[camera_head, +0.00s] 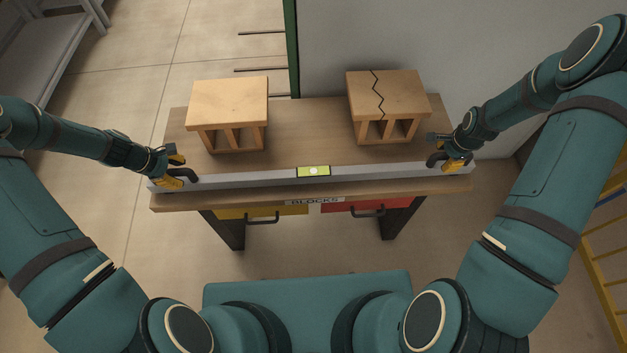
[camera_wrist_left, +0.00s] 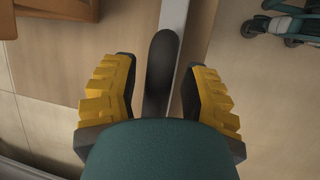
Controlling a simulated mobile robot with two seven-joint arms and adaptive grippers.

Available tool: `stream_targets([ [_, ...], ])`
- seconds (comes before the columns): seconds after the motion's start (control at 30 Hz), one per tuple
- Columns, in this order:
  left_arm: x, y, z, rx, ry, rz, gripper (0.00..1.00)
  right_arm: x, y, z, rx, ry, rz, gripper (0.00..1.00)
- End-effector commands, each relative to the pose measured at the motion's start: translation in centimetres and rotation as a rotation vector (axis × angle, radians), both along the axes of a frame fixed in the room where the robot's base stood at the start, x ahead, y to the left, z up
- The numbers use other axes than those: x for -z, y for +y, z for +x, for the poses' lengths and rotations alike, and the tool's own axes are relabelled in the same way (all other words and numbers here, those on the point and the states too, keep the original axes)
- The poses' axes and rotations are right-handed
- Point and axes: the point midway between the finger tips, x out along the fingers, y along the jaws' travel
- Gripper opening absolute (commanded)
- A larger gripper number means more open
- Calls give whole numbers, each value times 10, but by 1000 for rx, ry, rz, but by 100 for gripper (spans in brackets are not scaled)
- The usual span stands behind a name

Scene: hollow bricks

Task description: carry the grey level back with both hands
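The grey level (camera_head: 250,176) is a long bar lying along the front edge of the wooden table, with a green-yellow vial (camera_head: 313,171) at its middle. My left gripper (camera_head: 178,170) is at the level's left end. In the left wrist view, its yellow-padded fingers (camera_wrist_left: 160,100) stand apart on either side of a dark rounded handle (camera_wrist_left: 161,65), with gaps showing; the level (camera_wrist_left: 175,35) passes beneath. My right gripper (camera_head: 449,155) is at the level's right end, by a dark handle (camera_head: 436,160). Its fingers look spread, but contact is hard to see.
Two hollow bricks stand on the table (camera_head: 308,130) behind the level: a plain one (camera_head: 228,103) at left and one with a dark crack line (camera_head: 388,95) at right. Yellow (camera_head: 280,211) and red (camera_head: 345,208) drawers with handles are under the front edge. Table space between the bricks is clear.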

Motion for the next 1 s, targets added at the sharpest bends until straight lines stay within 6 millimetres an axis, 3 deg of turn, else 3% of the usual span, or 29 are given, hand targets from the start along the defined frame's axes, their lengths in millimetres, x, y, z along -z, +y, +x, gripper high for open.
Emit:
stream_targets([
  [0.43,-11,5,-1,0,-2,2,44,-1,0,0,0,0,0,47],
  [0.8,-77,32,-14,-1,-4,3,44,-1,0,0,0,0,0,47],
  [1.0,-101,43,-20,-1,-2,2,44,-1,0,0,0,0,0,47],
])
